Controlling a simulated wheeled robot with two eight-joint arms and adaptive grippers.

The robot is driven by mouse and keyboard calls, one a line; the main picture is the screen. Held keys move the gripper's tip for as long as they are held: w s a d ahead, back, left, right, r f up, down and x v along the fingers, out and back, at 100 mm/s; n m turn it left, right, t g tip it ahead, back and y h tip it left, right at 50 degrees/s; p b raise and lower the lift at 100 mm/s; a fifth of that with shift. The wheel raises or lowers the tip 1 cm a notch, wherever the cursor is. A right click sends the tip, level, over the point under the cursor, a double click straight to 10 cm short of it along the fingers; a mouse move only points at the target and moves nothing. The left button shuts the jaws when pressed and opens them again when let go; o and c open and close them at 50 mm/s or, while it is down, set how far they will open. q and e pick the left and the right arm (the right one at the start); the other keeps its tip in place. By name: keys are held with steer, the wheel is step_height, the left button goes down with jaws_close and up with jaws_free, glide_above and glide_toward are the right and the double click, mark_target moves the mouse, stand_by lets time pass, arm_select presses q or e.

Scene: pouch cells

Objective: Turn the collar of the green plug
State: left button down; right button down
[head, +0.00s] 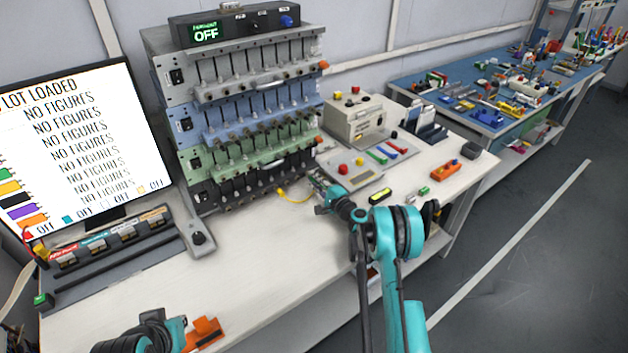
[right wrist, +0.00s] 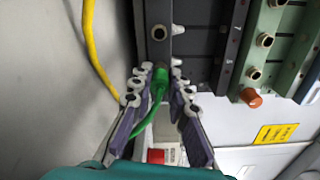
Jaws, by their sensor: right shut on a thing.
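The green plug (right wrist: 160,78), with its green cable bending down and left, sits at the lower end of a dark module strip in the right wrist view. My right gripper (right wrist: 162,86) has its fingers on both sides of the plug and is shut on it. In the head view my right gripper (head: 320,184) is beside the lower right corner of the instrument rack (head: 190,85); the plug cannot be made out there. Part of my left arm (head: 145,335) shows at the bottom left; its fingers are not clear.
A yellow cable (right wrist: 92,50) runs left of the plug. An orange-capped socket (right wrist: 252,98) is to the right. A beige box (head: 355,120) and a panel with coloured levers (head: 375,158) stand right of the rack. The bench front (head: 250,265) is mostly clear.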

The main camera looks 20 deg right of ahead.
steer(key=shift+n, duration=2)
steer(key=c, duration=1.4)
jaws_free()
steer(key=shift+c, duration=0.2)
steer(key=shift+s, duration=0.1)
steer(key=v, duration=1.1)
steer(key=shift+s+d, duration=0.1)
steer(key=shift+s, duration=0.3)
